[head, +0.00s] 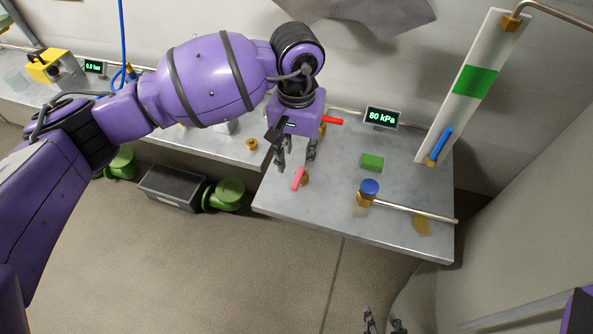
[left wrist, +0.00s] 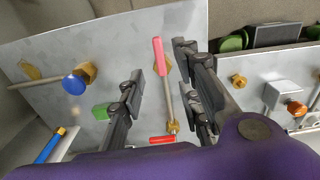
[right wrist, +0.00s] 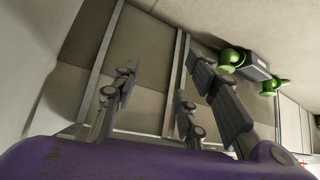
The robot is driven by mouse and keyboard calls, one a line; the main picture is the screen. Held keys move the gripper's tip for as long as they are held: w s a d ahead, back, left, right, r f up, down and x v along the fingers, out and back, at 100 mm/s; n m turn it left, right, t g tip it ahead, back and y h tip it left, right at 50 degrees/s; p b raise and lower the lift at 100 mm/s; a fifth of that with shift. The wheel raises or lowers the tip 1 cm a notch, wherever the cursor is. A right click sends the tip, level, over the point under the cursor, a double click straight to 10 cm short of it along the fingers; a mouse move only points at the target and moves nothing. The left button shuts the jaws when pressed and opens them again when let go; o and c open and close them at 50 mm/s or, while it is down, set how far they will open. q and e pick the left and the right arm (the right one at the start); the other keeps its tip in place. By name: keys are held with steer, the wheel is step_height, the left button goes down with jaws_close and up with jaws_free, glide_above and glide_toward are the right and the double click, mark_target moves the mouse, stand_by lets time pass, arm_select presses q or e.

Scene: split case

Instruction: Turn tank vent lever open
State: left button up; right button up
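A lever with a pink-red grip (head: 298,178) and a metal rod stands out from the table beside a brass fitting; it also shows in the left wrist view (left wrist: 159,55), its rod leading to a brass piece (left wrist: 172,127). A second red handle (head: 332,121) lies farther back. No label shows which is the tank vent lever. My left gripper (head: 296,160) is open above the table. In its wrist view (left wrist: 158,85) the pink-red lever appears between the fingers, with visible gaps on both sides; contact is not seen. My right gripper (head: 385,324) is open and empty, away from the table.
A display (head: 381,117) reads 80 kPa. A green block (head: 372,162), a blue knob (head: 369,187) on a brass fitting with a pipe, and a blue handle (head: 441,144) by a white panel (head: 456,110) stand to the right. Floor in front is clear.

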mark_target(297, 180)
arm_select(q)
steer(key=shift+s+a+f+m, duration=0.1)
steer(key=shift+s+m, duration=0.15)
steer(key=shift+m, duration=0.05)
steer(key=shift+s+f, duration=0.1)
steer(key=shift+f, duration=0.2)
steer(key=shift+f+p, duration=0.3)
steer(key=shift+f, duration=3.2)
steer(key=shift+c, duration=0.5)
jaws_close()
